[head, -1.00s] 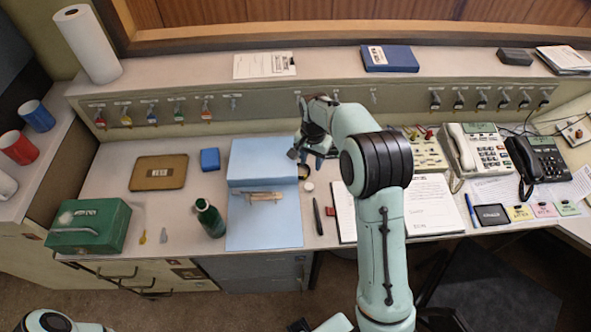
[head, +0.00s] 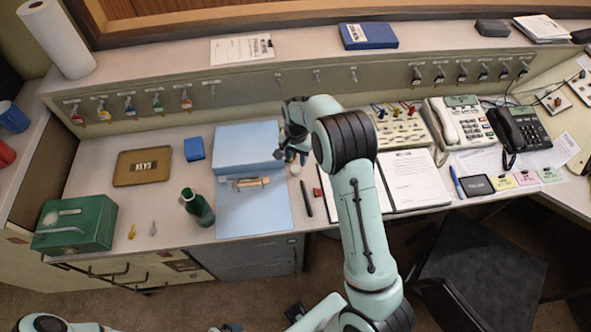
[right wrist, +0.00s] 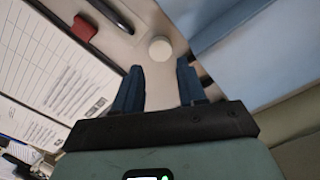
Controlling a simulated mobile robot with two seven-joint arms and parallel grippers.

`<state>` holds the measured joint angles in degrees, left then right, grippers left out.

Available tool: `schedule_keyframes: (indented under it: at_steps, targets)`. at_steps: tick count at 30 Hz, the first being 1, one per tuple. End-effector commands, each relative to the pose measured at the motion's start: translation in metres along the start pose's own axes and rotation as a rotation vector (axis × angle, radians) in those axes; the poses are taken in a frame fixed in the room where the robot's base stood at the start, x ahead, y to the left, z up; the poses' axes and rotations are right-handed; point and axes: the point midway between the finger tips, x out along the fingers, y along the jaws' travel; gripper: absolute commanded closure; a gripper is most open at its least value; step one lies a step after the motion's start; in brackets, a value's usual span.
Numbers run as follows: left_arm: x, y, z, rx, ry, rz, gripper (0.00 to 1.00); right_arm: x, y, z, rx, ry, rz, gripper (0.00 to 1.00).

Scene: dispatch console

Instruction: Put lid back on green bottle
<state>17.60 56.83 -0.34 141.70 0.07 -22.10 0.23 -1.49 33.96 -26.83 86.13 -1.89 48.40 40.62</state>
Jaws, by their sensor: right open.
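The green bottle (head: 198,207) stands upright on the desk, left of the light blue sheet. A small round white cap (head: 295,169), which looks like the lid, lies on the desk just right of the light blue box. It also shows in the right wrist view (right wrist: 160,48), beyond the fingertips and roughly in line with the gap between them. My right gripper (right wrist: 161,75) is open and empty, its blue fingers apart and short of the cap. My left gripper is not clearly in view; only part of my left arm shows at the lower left.
The light blue box (head: 246,147) stands left of my right gripper. A dark pen (head: 306,198) and a clipboard (head: 415,180) lie right of the sheet. A green cash box (head: 75,222) and a brown tray (head: 150,167) are at left.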

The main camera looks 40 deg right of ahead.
Motion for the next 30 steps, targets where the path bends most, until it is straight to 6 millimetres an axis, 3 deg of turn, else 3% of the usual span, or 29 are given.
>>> schedule_keyframes:
  at_steps: [11, 21, 30]
  targets:
    - [0.0, 0.0, 0.0, 0.0, 0.0, 0.0, 0.03, 0.004, 0.0, 0.001, 0.0, -0.001, 0.0, 0.59]
    - [-0.002, 0.001, -0.001, 0.001, 0.002, 0.001, 0.03, 0.049, -0.001, 0.004, 0.001, -0.002, 0.001, 0.59]
    - [-0.002, 0.001, -0.001, 0.001, 0.002, 0.001, 0.03, 0.053, -0.001, 0.004, 0.0, 0.0, -0.001, 0.59]
